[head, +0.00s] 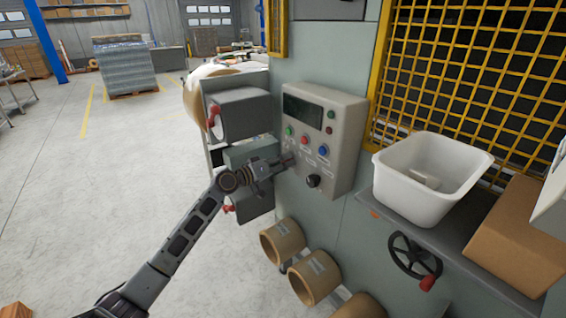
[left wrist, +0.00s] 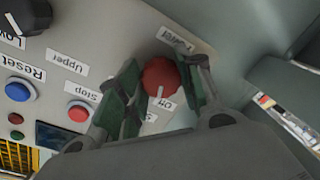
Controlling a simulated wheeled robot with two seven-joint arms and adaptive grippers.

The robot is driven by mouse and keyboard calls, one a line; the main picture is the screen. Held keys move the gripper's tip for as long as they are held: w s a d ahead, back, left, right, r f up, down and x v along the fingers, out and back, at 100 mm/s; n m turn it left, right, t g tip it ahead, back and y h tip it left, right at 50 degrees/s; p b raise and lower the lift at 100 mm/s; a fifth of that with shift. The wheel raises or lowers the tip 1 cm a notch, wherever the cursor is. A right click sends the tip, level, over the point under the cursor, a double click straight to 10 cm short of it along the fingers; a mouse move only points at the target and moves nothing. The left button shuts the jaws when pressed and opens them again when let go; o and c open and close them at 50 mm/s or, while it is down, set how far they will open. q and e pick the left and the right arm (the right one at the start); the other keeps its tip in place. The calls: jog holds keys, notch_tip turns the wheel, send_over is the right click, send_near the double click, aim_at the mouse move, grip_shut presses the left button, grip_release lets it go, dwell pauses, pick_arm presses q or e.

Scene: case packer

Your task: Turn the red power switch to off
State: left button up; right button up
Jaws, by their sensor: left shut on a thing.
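The control panel (head: 342,127) is a grey box on the machine wall. The red power switch (left wrist: 160,76) is a round red knob on it, near labels reading "Power" and "Off" in the left wrist view. My left gripper (head: 286,161) reaches the panel's lower left edge in the head view and hides the switch there. In the left wrist view my left gripper (left wrist: 163,88) has one finger on each side of the knob and is shut on it. The knob's exact pointing direction cannot be made out. My right gripper is not in view.
Green (head: 289,131), red (head: 304,140) and blue (head: 323,151) buttons and a black knob (head: 313,181) are close by on the panel. A white bin (head: 425,200) and cardboard box (head: 515,240) stand on a ledge at right, above a handwheel (head: 414,256).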

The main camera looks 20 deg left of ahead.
pick_arm(q)
jog(key=n+p, duration=0.1)
jog(key=n, duration=0.2)
jog(key=shift+n, duration=0.4)
jog(key=o, duration=1)
jog(key=shift+o, duration=0.2)
jog(key=v, duration=1.2)
jog(key=shift+a, duration=0.15)
jog(key=shift+w, duration=0.15)
jog(key=shift+f, duration=0.1)
